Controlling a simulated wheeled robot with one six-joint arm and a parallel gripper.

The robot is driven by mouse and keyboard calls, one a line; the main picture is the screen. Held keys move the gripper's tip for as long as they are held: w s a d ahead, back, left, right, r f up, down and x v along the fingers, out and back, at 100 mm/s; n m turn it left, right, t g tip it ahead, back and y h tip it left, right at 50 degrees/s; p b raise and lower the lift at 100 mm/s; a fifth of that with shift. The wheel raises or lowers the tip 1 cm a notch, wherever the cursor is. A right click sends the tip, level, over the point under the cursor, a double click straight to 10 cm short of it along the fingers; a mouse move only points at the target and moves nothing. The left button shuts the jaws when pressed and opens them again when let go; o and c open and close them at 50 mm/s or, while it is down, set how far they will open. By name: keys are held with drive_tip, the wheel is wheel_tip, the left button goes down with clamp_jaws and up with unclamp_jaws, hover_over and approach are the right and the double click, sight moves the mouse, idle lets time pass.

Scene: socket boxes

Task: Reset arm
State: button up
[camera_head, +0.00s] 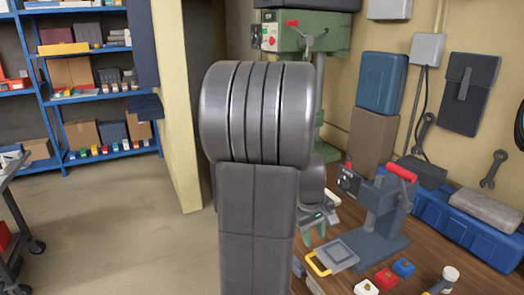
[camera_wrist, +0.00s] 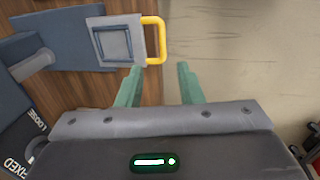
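My arm (camera_head: 255,190) stands large in the middle of the head view and hides much of what is behind it. My gripper (camera_wrist: 158,80) shows two green fingers spread apart in the wrist view, with nothing between them. It also shows small in the head view (camera_head: 322,224), over the near left part of the bench. A grey plate with a yellow handle (camera_wrist: 153,40) lies just beyond the fingertips, apart from them. The same yellow handle (camera_head: 318,264) shows in the head view, left of a blue-grey bench device (camera_head: 375,225) with a red grip.
The wooden bench (camera_head: 335,283) holds red blocks (camera_head: 386,278), a blue block (camera_head: 404,267) and a long blue case (camera_head: 450,222). A green drill press (camera_head: 310,35) stands behind. Blue shelves (camera_head: 100,90) are at the back left. The floor (camera_head: 120,240) at left is mostly clear.

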sight(316, 267)
drive_tip(key=f, duration=0.4)
drive_tip(key=d+f, duration=0.1)
drive_tip(key=f, duration=0.3)
drive_tip(key=w+d+f, duration=0.1)
drive_tip(key=f, duration=0.3)
drive_tip(key=shift+f, duration=0.35)
